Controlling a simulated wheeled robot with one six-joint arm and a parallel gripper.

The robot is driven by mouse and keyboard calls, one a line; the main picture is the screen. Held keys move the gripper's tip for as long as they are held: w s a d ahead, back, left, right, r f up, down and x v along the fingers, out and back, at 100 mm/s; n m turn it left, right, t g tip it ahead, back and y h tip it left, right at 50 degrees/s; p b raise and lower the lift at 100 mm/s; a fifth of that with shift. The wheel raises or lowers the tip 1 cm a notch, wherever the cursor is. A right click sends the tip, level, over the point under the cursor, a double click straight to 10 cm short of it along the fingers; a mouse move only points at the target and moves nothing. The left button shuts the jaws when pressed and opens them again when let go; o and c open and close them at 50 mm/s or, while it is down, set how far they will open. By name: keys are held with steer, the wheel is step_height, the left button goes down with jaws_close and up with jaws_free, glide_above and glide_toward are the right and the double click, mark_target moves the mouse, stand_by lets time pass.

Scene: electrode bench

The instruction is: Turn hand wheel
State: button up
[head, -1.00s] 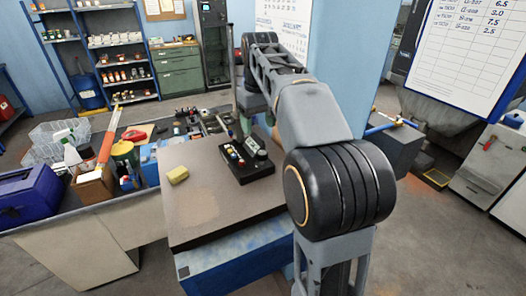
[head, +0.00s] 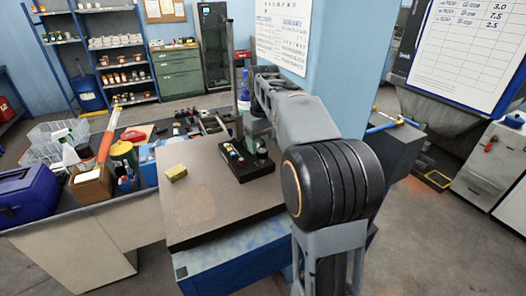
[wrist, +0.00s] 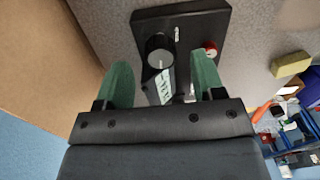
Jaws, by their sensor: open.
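A black control box (head: 237,170) lies on the worktop in the head view, partly hidden by my gripper and arm. It also shows in the wrist view (wrist: 205,20). On it, a round black knob (wrist: 160,48), which looks like the hand wheel, has a short light mark. My gripper (wrist: 160,62) has two green fingers, spread apart and empty. In the wrist view the knob appears between the fingertips, nearer the left one; I cannot tell whether they touch it or how high they are. In the head view my gripper (head: 257,140) is over the box's right end.
A red button (wrist: 211,49) and a pale label plate (wrist: 163,86) sit on the same box. A yellow sponge (head: 176,173) lies to its left on the brown worktop (head: 205,205). A bottle (head: 243,88) stands behind my gripper. The worktop's front is clear.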

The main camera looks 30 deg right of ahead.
mark_target(262, 156)
steer(key=shift+f, duration=1.3)
steer(key=shift+c, duration=0.3)
steer(key=c, duration=0.9)
steer(key=shift+o, duration=0.2)
